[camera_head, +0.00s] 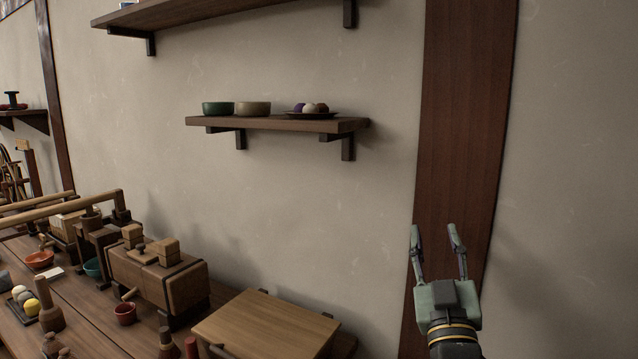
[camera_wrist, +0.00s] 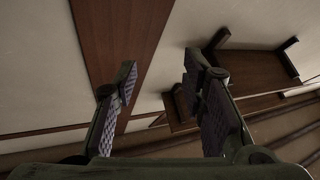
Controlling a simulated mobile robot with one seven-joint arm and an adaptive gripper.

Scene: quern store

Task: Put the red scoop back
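My gripper (camera_head: 434,232) is raised at the lower right of the head view, in front of a dark wooden post. Its two fingers are apart with nothing between them; the wrist view also shows the open gripper (camera_wrist: 160,75) empty. I cannot make out a red scoop for certain in either view. Small reddish things on the bench at the lower left are a red cup (camera_head: 125,314), an orange-red bowl (camera_head: 39,260) and a dark red upright piece (camera_head: 191,347), cut off by the picture's lower edge.
A wall shelf (camera_head: 345,125) holds a green bowl (camera_head: 217,108), a tan bowl (camera_head: 253,108) and a plate with small balls. A higher shelf (camera_head: 190,12) is above. The bench carries a wooden box (camera_head: 160,280) and a board (camera_head: 265,325). Wall around my gripper is clear.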

